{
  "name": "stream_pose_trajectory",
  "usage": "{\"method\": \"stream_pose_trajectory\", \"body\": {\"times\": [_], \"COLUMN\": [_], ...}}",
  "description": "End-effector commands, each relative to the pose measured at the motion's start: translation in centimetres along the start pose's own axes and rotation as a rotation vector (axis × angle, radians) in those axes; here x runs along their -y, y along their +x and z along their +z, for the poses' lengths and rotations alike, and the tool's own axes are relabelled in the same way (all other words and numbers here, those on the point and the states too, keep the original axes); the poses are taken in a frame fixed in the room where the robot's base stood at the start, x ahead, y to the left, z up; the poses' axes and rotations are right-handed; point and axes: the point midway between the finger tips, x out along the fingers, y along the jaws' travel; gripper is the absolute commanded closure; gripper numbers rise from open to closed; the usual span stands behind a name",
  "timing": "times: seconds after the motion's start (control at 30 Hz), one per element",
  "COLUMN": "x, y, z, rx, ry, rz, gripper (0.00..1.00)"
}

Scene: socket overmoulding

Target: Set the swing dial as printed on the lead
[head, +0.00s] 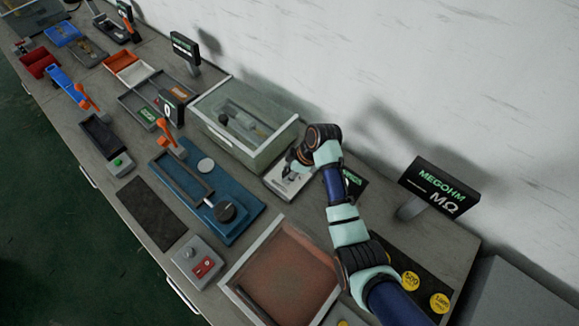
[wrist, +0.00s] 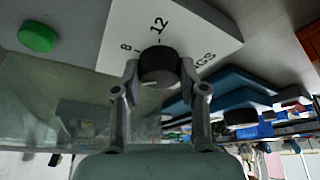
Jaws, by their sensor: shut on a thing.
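The swing dial is a dark round knob (wrist: 158,66) on a white box (wrist: 205,32). The box face carries the printed marks 8 and 12, and letters ending in GS that are partly covered. My gripper (wrist: 159,76) has one finger on each side of the knob and is shut on it. A small pale mark shows on the knob's near edge; I cannot tell which number it points to. In the head view the white box (head: 281,186) sits beside the glass-walled tank, with my gripper (head: 299,162) over it hiding the dial. I cannot make out a lead with a printed value.
The glass-walled tank (head: 215,135) stands just left of the box. A MEGOHM display (head: 440,188) stands to the right. A reddish-brown tray (head: 285,270) and a blue fixture (head: 240,226) lie in front. The wrist view shows a green button (wrist: 37,37).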

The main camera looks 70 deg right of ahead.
Motion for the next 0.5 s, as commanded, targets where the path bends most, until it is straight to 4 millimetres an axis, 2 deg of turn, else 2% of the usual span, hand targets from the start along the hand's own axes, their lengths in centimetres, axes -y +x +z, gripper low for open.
{"method": "stream_pose_trajectory", "body": {"times": [0.03, 0.5], "x": [0.19, 0.36], "y": [-0.68, -0.46], "z": [-0.27, -0.28], "rx": [0.001, 0.002], "ry": [0.036, 0.438], "rz": [0.012, 0.181], "gripper": [0.93, 0.93]}}
